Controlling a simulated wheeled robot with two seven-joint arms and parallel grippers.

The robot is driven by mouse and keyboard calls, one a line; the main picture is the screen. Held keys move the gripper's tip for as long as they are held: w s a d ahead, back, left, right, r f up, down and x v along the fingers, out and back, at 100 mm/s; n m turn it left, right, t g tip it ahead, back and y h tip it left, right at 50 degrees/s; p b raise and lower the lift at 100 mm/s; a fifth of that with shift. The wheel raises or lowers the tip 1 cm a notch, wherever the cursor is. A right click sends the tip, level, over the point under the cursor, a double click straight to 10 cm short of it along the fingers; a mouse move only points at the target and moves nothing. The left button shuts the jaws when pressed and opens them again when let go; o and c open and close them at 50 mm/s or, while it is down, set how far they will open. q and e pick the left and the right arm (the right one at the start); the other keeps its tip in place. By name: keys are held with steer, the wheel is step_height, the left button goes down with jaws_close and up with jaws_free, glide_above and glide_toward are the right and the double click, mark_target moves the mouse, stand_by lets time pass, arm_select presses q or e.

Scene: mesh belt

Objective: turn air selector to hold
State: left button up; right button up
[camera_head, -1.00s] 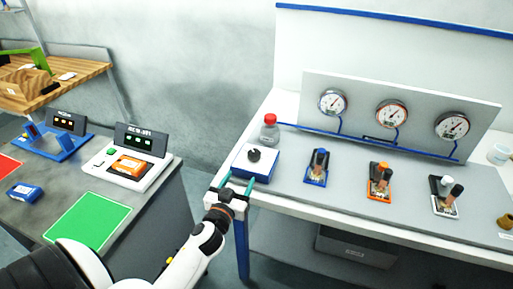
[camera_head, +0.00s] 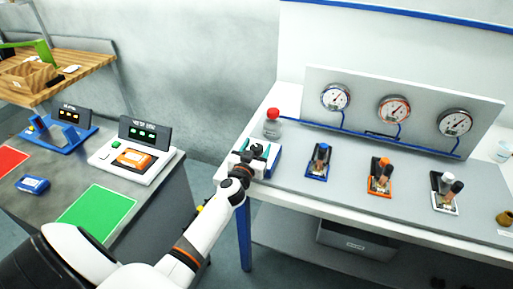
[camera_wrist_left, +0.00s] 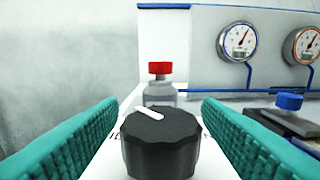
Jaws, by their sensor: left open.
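The air selector is a black ribbed knob (camera_wrist_left: 161,146) with a white pointer line, on a white-topped box with blue sides (camera_head: 274,163) at the left end of the bench. In the left wrist view the pointer slants toward the upper left. My left gripper (camera_head: 256,150) is open, its teal fingers on either side of the knob with a gap on each side. In the head view the gripper partly covers the box and knob. The label marks beside the knob are mostly hidden. My right gripper is not in view.
A red-capped bottle (camera_head: 272,125) stands just behind the selector. Blue (camera_head: 319,162), orange (camera_head: 380,177) and white (camera_head: 446,193) valve units stand to the right, below a panel with three gauges (camera_head: 394,109). A side table (camera_head: 150,209) stands at left.

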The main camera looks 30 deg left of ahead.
arm_select(q)
steer(key=c, duration=1)
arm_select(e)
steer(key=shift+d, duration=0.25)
